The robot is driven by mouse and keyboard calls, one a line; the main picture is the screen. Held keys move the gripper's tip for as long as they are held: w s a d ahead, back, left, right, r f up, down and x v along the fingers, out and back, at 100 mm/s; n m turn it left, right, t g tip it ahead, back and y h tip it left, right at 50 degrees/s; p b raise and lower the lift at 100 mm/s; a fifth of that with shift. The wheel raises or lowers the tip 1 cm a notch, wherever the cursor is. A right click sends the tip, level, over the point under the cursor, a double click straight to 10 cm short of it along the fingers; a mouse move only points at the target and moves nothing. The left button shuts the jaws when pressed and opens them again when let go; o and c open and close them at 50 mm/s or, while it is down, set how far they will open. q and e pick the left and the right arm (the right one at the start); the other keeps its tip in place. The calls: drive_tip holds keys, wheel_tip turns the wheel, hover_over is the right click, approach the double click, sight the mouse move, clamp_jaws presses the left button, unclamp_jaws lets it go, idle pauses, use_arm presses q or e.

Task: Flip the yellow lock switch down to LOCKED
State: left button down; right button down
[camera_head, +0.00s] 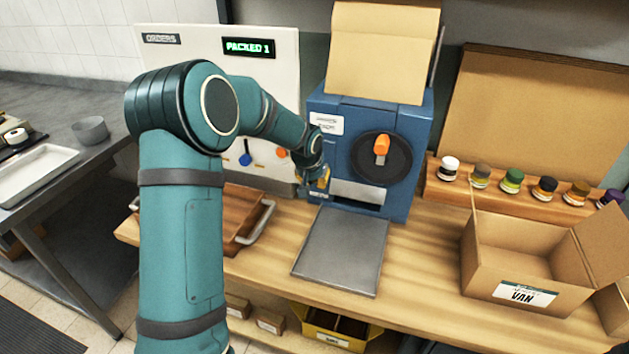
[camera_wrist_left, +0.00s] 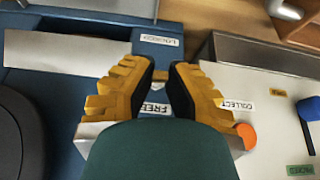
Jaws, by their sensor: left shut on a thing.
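The blue machine (camera_head: 345,160) stands on the wooden bench, with an orange knob (camera_head: 381,145) on its round black dial. My left gripper (camera_head: 322,184) is at the lower left of the machine's front. In the left wrist view the yellow fingers of my left gripper (camera_wrist_left: 159,72) are shut on the yellow lock switch, which is mostly hidden between the dark pads. The LOCKED label (camera_wrist_left: 159,40) shows upside down just beyond the fingertips. The FREE label (camera_wrist_left: 155,108) shows between the fingers, nearer the wrist. My right gripper is not in view.
A white panel (camera_head: 180,75) with a blue lever (camera_head: 245,158) stands left of the machine. A grey metal plate (camera_head: 341,250) lies in front. An open carton (camera_head: 520,265) and a rack of several jars (camera_head: 512,180) are at right.

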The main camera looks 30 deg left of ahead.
use_arm(q)
drive_tip(key=shift+s+f+t+y+b, duration=0.1)
drive_tip(key=shift+f+t+y+b, duration=0.35)
drive_tip(key=shift+t, duration=1)
drive_tip(key=shift+f+t+y+b, duration=0.1)
drive_tip(key=shift+f+t+y, duration=0.2)
drive_tip(key=shift+f+t, duration=0.8)
drive_tip(key=shift+s+f+t+y+b, duration=0.15)
drive_tip(key=shift+t+y+b, duration=0.15)
drive_tip(key=shift+t, duration=1.55)
drive_tip(key=shift+w, duration=0.15)
drive_tip(key=c, duration=0.9)
unclamp_jaws()
drive_tip(key=shift+f, duration=0.1)
drive_tip(key=shift+c, duration=0.2)
drive_tip(key=v, duration=1.2)
